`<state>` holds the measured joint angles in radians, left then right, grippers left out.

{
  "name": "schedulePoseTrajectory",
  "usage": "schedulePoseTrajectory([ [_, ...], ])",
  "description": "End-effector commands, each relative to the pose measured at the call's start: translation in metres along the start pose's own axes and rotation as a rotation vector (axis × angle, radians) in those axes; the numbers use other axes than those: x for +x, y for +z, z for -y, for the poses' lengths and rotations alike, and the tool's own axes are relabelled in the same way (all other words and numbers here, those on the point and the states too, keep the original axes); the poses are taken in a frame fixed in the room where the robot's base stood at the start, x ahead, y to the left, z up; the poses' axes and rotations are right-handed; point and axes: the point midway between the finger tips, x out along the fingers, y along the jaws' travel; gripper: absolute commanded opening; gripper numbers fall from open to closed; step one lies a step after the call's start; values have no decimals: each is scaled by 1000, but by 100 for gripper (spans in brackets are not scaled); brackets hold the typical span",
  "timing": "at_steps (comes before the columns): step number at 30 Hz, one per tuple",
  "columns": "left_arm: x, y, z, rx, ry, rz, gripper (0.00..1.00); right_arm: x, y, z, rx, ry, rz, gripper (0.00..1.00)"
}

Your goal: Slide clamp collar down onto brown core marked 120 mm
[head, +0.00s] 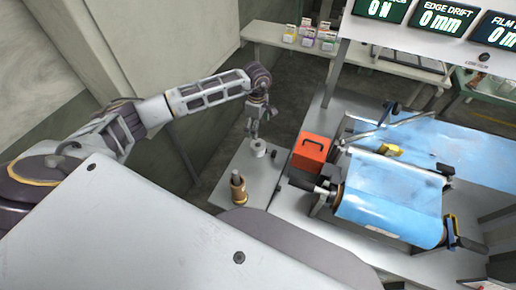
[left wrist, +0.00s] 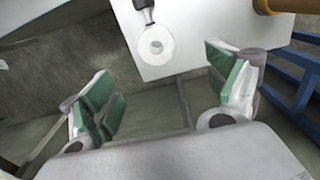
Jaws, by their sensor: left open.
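A pale ring (head: 258,148), which looks like the clamp collar, lies on the small grey side table. In the left wrist view the ring (left wrist: 157,46) shows its round hole, with a dark part beside it. A brown core (head: 238,188) stands upright on the same table, nearer me; only its edge shows in the left wrist view (left wrist: 275,5). Its marking is too small to read. My left gripper (head: 254,126) is open and empty above the table's far edge, its green pads (left wrist: 162,85) apart and not touching the ring. My right gripper is not in view.
A red box (head: 310,151) stands just right of the side table (head: 224,179). Small boxes (head: 308,37) sit on a back shelf. A blue frame (left wrist: 298,75) is at right in the wrist view.

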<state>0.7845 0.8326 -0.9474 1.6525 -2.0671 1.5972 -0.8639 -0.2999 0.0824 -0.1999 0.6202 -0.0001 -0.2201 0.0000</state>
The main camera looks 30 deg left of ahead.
Motion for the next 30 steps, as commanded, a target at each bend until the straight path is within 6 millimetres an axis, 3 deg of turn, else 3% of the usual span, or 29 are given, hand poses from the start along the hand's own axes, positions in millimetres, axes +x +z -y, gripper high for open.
schedulePoseTrajectory([
  [19,54,0,0,0,-1,1,88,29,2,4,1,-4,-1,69],
  [30,81,0,0,0,-1,1,88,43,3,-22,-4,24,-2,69],
])
